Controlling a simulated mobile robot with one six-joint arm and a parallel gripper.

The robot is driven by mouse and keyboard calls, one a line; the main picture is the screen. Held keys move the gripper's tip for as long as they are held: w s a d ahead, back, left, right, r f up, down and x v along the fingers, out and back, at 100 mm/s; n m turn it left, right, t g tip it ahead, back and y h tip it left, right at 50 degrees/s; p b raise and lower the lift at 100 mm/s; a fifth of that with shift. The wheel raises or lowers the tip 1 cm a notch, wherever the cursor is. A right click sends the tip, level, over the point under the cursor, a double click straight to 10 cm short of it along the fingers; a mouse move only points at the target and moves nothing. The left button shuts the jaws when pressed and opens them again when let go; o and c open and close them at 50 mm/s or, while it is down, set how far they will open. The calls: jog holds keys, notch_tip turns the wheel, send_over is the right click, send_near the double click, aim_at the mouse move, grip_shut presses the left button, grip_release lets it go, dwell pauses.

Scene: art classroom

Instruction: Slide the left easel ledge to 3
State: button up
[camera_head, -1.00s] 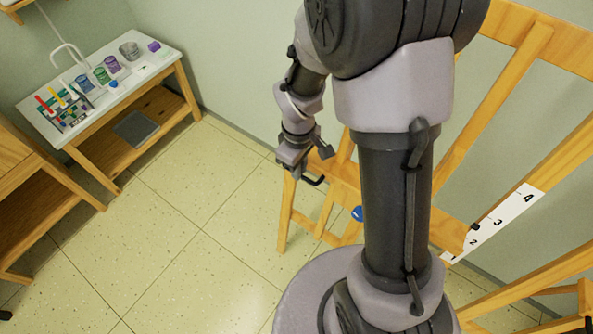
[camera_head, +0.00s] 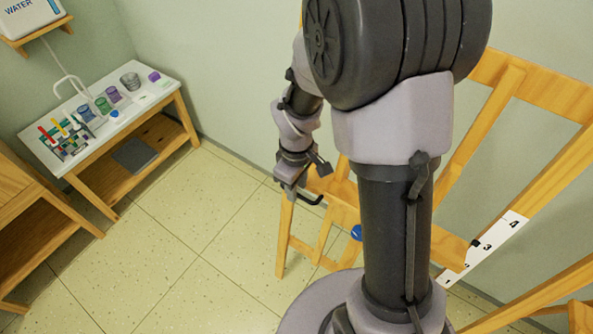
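The easel (camera_head: 501,92) is a light wooden frame at the right. Its wooden ledge (camera_head: 338,196) runs behind my arm, which hides its middle. A white scale strip (camera_head: 512,228) with black numbers 1 to 4 lies along the frame. A small black pointer (camera_head: 475,243) sits at the strip's left edge, beside the 3. A blue knob (camera_head: 356,232) shows just left of my arm. My gripper (camera_head: 315,186) is at the left end of the ledge and overlaps it in view. Whether it touches or grips the ledge is unclear at this size.
A white-topped wooden table (camera_head: 152,97) with cups, tubes and a tap stands at the back left. A wooden cabinet (camera_head: 40,225) is at the left edge. The tiled floor (camera_head: 190,235) between them and the easel is clear.

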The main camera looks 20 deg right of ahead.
notch_tip(320, 180, up, 17)
jog(key=p, duration=0.5)
jog(key=shift+f+p, duration=0.15)
jog(key=shift+p, duration=0.2)
